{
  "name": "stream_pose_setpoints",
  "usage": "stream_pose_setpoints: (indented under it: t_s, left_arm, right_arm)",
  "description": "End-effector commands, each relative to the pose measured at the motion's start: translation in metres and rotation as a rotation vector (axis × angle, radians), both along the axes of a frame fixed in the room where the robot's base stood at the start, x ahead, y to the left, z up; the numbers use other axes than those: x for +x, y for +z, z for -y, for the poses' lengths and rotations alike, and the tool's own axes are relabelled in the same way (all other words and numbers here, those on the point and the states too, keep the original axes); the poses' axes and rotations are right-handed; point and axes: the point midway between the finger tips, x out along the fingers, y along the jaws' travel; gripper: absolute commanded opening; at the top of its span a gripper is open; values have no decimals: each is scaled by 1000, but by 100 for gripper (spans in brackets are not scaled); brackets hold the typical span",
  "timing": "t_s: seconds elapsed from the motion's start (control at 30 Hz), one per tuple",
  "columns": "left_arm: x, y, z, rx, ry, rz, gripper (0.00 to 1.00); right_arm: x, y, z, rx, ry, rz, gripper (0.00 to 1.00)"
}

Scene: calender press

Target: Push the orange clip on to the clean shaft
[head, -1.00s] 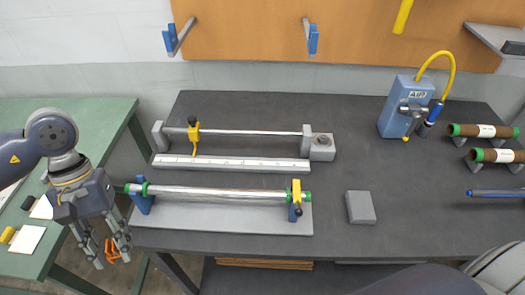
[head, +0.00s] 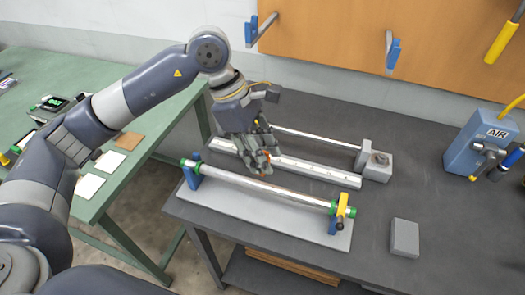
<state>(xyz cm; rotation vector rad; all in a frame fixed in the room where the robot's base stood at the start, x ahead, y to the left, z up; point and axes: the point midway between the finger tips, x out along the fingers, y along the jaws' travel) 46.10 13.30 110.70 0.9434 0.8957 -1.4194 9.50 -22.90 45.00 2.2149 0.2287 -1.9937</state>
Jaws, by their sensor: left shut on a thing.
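The shiny shaft (head: 295,194) lies in blue supports with green pieces at both ends, above a grey base plate (head: 252,214). My left gripper (head: 262,168) points down over the area between this shaft and the white ruled bar behind it, left of the shaft's middle. It is shut on the orange clip (head: 265,171), of which only a small orange bit shows between the fingers. I cannot tell whether the clip touches the shaft. My right gripper is not in view.
A thinner rod (head: 320,140) ends in a grey block (head: 376,167) behind the ruled bar (head: 315,173). A yellow clamp (head: 342,206) stands at the shaft's right end. A grey block (head: 404,238) and the blue air unit (head: 480,145) are on the right; dark table is free between them.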

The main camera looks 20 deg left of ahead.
Motion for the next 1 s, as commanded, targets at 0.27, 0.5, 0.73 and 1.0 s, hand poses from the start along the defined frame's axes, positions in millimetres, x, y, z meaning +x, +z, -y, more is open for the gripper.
stream_pose_setpoints:
  t_s: [0.27,0.5,0.73,1.0]
  left_arm:
    - [1,-6,0,1,25,0,19]
    - [0,-23,0,1,22,-2,19]
    - [1,-41,0,2,22,-2,19]
    - [1,-64,0,2,21,-1,19]
  right_arm:
    - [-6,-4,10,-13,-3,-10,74]
    - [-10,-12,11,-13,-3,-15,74]
    - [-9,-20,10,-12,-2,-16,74]
    - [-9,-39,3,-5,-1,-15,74]
